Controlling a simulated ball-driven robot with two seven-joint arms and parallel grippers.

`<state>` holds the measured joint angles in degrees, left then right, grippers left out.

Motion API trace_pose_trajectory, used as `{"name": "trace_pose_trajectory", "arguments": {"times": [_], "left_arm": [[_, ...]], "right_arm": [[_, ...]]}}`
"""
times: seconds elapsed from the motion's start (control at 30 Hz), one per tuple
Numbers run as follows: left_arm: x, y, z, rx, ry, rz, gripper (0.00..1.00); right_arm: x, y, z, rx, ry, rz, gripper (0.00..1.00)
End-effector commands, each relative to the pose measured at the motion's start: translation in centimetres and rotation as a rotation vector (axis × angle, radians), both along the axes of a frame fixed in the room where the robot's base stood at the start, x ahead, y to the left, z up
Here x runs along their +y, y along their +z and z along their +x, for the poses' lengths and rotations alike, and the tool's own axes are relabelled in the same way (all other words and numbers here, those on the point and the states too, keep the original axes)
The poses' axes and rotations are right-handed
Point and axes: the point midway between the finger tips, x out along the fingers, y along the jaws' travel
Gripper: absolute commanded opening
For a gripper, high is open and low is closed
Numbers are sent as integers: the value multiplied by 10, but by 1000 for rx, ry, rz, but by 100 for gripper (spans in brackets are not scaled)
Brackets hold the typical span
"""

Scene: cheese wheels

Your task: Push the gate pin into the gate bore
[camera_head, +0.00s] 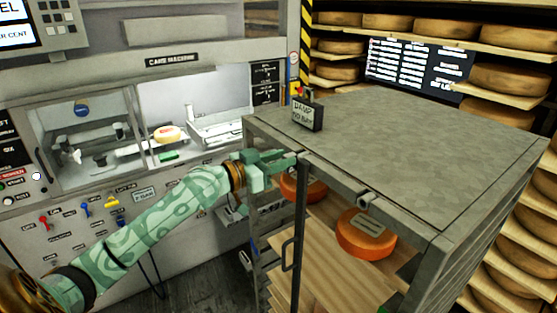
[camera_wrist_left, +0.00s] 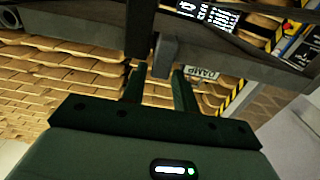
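My left gripper (camera_head: 284,160) is at the upper front edge of the grey metal rack (camera_head: 400,130), by the top of a dark upright gate bar (camera_head: 300,225). In the left wrist view its two fingers (camera_wrist_left: 160,80) stand apart, with a small grey block (camera_wrist_left: 164,56) at their tips under the dark rail. I cannot tell whether the fingers grip it or whether it is the gate pin. A short round grey fitting (camera_head: 367,200) sits on the rack's front rail, right of the gripper; I cannot tell whether it is the bore. My right gripper is not in view.
Orange cheese wheels (camera_head: 366,234) lie inside the rack on wooden boards. A sign (camera_head: 307,114) stands on the rack top. A machine with switches (camera_head: 80,204) fills the left. Shelves of cheese (camera_head: 520,240) stand behind and right.

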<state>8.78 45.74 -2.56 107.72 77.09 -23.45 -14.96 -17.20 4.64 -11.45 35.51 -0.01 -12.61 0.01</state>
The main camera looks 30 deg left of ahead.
Motion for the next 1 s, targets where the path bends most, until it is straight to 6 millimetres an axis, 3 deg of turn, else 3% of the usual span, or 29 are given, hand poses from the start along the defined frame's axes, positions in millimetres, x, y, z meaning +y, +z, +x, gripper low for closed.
{"name": "trace_pose_trajectory", "arguments": {"times": [0.43,1.0], "left_arm": [[5,-2,-7,1,3,1,45],[41,-7,-99,6,-1,0,45]], "right_arm": [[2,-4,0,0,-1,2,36],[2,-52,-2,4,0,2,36]]}}
